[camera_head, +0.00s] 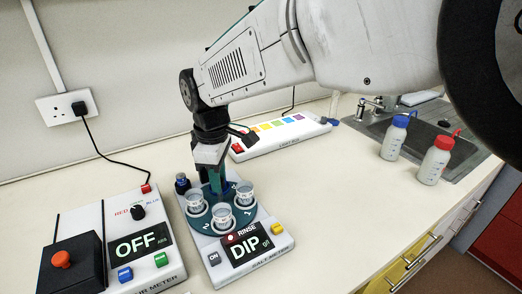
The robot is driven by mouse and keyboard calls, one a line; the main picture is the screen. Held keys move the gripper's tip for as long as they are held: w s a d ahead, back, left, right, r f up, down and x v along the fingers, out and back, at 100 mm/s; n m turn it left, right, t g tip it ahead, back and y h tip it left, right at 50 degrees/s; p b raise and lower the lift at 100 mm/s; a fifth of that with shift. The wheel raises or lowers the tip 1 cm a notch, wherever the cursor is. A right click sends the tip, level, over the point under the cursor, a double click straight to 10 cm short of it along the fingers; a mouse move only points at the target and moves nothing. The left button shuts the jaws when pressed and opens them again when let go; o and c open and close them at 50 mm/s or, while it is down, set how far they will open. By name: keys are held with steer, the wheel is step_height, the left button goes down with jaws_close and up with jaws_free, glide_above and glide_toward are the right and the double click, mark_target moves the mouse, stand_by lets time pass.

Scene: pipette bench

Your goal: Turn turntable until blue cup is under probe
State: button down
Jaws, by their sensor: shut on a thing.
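The teal turntable (207,226) sits on a white meter (212,262) whose display reads DIP and RINSE. Several small clear cups stand on it; one is at the left (195,202), one at the front (222,217) and one at the right (244,195). I cannot tell which cup is blue. My gripper (217,184) points down at the turntable's middle, among the cups, and is shut on a teal upright part there. The gripper and arm hide the back of the turntable. I cannot make out the probe clearly.
A small dark cylinder (182,184) stands at the meter's back left. Another meter (140,245) reading OFF is to the left. A light box (283,132) lies behind. Two bottles, one blue-capped (393,140) and one red-capped (434,163), stand by the sink. The counter right of the meter is clear.

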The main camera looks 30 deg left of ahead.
steer(key=shift+a+r, duration=0.15)
steer(key=shift+a, duration=0.05)
steer(key=c, duration=1.1)
jaws_free()
steer(key=shift+c, duration=0.2)
steer(key=shift+w, duration=0.1)
steer(key=shift+r, duration=3.8)
